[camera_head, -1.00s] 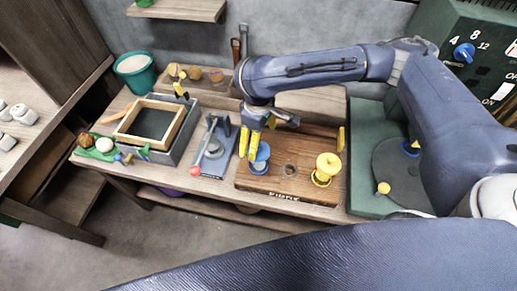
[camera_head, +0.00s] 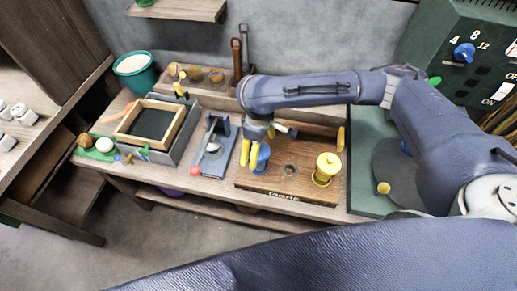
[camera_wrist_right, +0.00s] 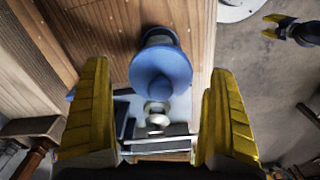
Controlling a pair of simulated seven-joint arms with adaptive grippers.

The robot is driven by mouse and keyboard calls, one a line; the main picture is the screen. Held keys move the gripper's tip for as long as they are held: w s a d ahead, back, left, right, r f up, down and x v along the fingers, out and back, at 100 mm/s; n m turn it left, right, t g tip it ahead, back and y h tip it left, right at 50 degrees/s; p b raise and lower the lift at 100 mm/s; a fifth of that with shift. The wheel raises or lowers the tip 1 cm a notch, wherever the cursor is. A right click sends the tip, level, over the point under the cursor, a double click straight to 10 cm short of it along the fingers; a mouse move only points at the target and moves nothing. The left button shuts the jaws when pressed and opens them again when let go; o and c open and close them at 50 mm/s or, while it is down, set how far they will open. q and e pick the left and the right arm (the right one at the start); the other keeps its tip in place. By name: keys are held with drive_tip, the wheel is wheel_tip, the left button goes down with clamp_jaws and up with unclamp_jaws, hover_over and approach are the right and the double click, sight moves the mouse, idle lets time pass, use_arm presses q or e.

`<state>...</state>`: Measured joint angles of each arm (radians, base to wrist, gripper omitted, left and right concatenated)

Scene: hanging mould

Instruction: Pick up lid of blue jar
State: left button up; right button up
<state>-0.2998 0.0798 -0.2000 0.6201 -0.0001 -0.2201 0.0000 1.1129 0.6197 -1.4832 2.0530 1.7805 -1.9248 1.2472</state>
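The blue jar (camera_head: 259,165) stands on the left part of a wooden board, partly hidden behind my right gripper in the head view. Its round blue lid (camera_wrist_right: 160,70) with a central knob shows in the right wrist view. My right gripper (camera_head: 250,155) is at the jar's left side in the head view. Its yellow fingers are open, one on each side of the lid with clear gaps, not touching it in the wrist view. My left gripper (camera_wrist_right: 270,26) shows small at the top right of the right wrist view, its yellow fingers apart and empty.
A yellow jar (camera_head: 326,168) stands right of the blue jar on the wooden board (camera_head: 291,185). A grey-blue clamp-like tool (camera_head: 213,150) lies to the left, beside a framed box (camera_head: 150,125). A green machine (camera_head: 470,45) stands at the right.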

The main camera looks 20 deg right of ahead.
drive_tip(key=c, duration=1.1)
drive_tip(key=shift+o, duration=0.2)
drive_tip(key=shift+r, duration=0.1)
wheel_tip(320, 180, up, 19)
drive_tip(key=shift+r, duration=0.1)
drive_tip(key=shift+s, duration=0.15)
drive_tip(key=f, duration=0.2)
drive_tip(key=s+f, duration=0.1)
drive_tip(key=f, duration=0.3)
drive_tip(key=shift+s+f, duration=0.2)
drive_tip(key=shift+s, duration=0.2)
drive_tip(key=shift+c, duration=0.2)
approach(261, 155)
drive_tip(key=shift+w+f, duration=0.55)
drive_tip(key=shift+w, duration=0.1)
drive_tip(key=shift+w+a+f, duration=0.1)
drive_tip(key=shift+w+f, duration=0.05)
drive_tip(key=shift+w, duration=0.25)
drive_tip(key=shift+f, duration=2.95)
